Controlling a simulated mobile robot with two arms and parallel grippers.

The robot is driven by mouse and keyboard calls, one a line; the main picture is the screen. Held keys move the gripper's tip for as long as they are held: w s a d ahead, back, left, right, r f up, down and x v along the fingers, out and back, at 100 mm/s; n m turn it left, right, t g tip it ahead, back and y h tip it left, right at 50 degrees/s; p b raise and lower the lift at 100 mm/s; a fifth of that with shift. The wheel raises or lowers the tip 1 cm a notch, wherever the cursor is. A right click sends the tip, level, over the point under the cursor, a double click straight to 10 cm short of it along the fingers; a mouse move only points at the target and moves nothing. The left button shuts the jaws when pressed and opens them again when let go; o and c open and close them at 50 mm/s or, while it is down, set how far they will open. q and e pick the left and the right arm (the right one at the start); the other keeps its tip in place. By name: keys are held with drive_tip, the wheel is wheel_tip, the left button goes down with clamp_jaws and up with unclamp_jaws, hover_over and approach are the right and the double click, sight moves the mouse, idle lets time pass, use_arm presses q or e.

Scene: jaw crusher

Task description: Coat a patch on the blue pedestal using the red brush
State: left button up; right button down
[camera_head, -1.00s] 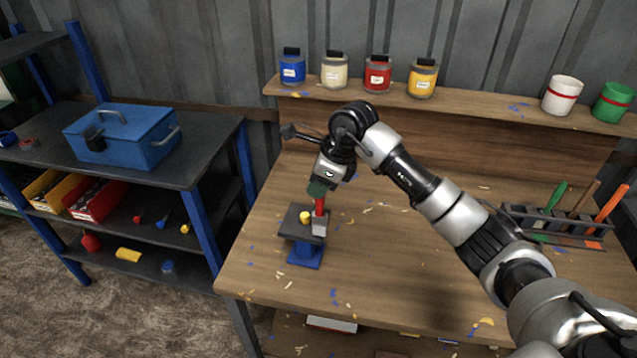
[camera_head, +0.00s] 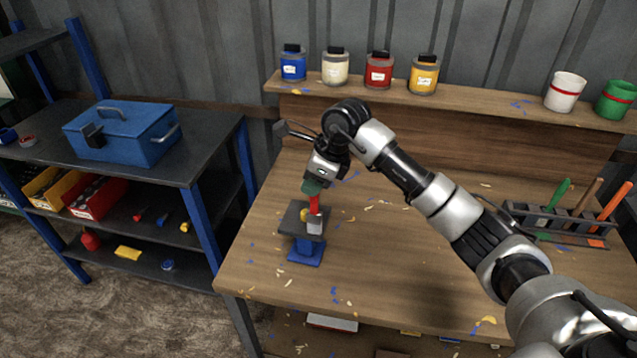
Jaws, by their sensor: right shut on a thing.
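The blue pedestal (camera_head: 306,250) stands on the wooden bench, with a dark square plate (camera_head: 291,216) on top. A small yellow patch or piece (camera_head: 304,215) shows on the plate. My right gripper (camera_head: 313,188) is above the plate, shut on the red brush (camera_head: 314,204). The brush points down, slightly tilted, with its grey bristle end at the plate's right part. I cannot tell whether the bristles touch the plate. My left gripper is not in view.
Paint jars in blue (camera_head: 293,66), cream (camera_head: 335,68), red (camera_head: 379,72) and yellow (camera_head: 423,76) stand on the back ledge. A tool rack (camera_head: 560,222) is at the right. A blue toolbox (camera_head: 122,135) sits on the left shelf. The bench front is mostly clear.

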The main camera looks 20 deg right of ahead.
drive_tip(key=shift+w+a+f+b, duration=0.1)
drive_tip(key=shift+w+a+b, duration=0.6)
drive_tip(key=shift+a, duration=0.3)
drive_tip(key=shift+w+a+b, duration=0.6)
drive_tip(key=shift+w+a, duration=0.15)
drive_tip(key=shift+a, duration=0.25)
drive_tip(key=shift+s+d+b, duration=0.2)
drive_tip(key=shift+s+d, duration=0.45)
drive_tip(key=shift+d, duration=0.2)
drive_tip(key=shift+s+d+b, duration=0.25)
drive_tip(key=shift+s+d, duration=0.35)
drive_tip(key=shift+d, duration=0.3)
drive_tip(key=shift+s+d+b, duration=0.2)
drive_tip(key=shift+s+d, duration=0.45)
drive_tip(key=shift+d, duration=0.2)
drive_tip(key=shift+a, duration=0.1)
